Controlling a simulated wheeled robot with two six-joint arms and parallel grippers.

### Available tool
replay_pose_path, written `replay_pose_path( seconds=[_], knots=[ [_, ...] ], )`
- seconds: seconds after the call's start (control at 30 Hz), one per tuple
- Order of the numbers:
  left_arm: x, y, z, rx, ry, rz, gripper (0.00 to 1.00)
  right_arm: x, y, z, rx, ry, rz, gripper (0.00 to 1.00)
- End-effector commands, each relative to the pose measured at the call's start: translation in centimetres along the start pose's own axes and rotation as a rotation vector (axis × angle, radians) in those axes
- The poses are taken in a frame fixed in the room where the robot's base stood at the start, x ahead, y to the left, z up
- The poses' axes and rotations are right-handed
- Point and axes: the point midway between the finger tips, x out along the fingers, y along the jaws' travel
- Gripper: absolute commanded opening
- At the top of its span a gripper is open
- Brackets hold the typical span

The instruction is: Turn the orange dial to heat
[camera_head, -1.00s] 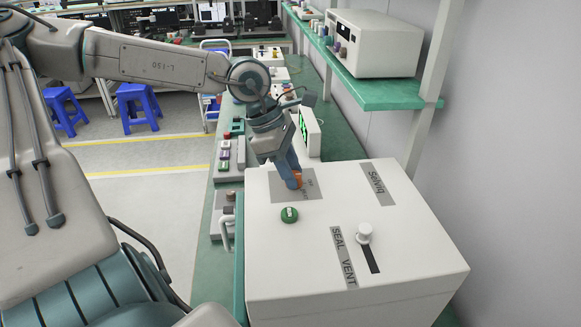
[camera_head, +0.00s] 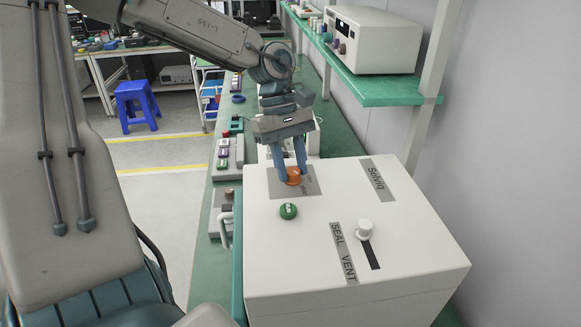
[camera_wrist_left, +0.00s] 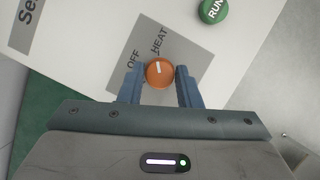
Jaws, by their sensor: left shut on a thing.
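The orange dial (camera_head: 294,176) sits on a grey plate (camera_head: 279,191) on top of the white box (camera_head: 405,230). In the left wrist view the dial (camera_wrist_left: 160,77) carries a white mark that points up in the picture, roughly toward the word HEAT; OFF is printed to the left of HEAT. My left gripper (camera_head: 292,178) comes down from above with one blue finger on each side of the dial, shut on it. Its fingers (camera_wrist_left: 160,72) also flank the dial in the wrist view. My right gripper is not in view.
A green RUN button (camera_head: 288,211) is close in front of the dial. A white slider knob (camera_head: 365,229) stands by the SEAL/VENT label (camera_head: 344,254). A shelf (camera_head: 375,90) with a white instrument (camera_head: 373,42) is at the back right. Small devices line the green bench behind.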

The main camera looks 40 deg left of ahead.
Motion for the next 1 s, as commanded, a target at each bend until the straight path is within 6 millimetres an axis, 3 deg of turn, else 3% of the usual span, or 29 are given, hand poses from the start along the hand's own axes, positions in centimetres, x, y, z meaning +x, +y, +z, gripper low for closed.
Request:
replay_pose_path(
  seconds=[0.4, 0.87, 0.9, 1.0],
  knots=[
    [0.12, 0.04, -0.01, 0.132, 0.000, -0.056, 0.08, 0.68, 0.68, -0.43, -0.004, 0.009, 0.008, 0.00],
    [0.10, 0.03, 0.00, 0.141, 0.000, -0.060, 0.08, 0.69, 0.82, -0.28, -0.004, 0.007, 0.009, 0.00],
    [0.10, 0.02, 0.00, 0.141, 0.000, -0.060, 0.39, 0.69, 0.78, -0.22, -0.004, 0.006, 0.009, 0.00],
    [0.09, 0.04, 0.00, 0.141, 0.000, -0.060, 0.52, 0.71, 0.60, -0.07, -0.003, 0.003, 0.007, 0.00]
  ],
)
